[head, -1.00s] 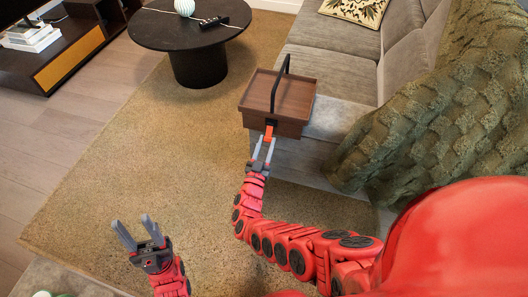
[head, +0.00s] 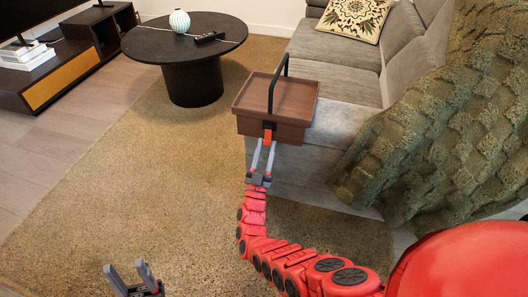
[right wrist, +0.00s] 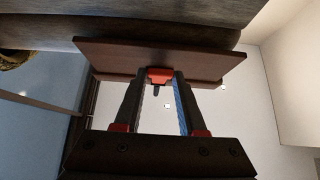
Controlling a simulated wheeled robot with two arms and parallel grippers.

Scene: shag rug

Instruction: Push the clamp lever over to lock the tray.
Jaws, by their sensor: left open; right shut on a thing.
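The brown wooden tray (head: 252,98) with a tall dark handle (head: 273,88) sits on the near end of the sofa. A small orange-red clamp lever (head: 267,138) sticks out from its near side, below the black clamp part. My right gripper (head: 264,150) is shut on the lever, with its fingers on either side. In the right wrist view the red lever (right wrist: 159,75) lies between the fingertips, under the tray's edge (right wrist: 110,55). The lever's exact angle is hard to tell. My left gripper (head: 131,272) is open and empty, low over the rug, partly cut off by the frame.
A grey sofa (head: 345,75) with a green knitted throw (head: 430,130) stands at the right. The rug left of the tray is clear.

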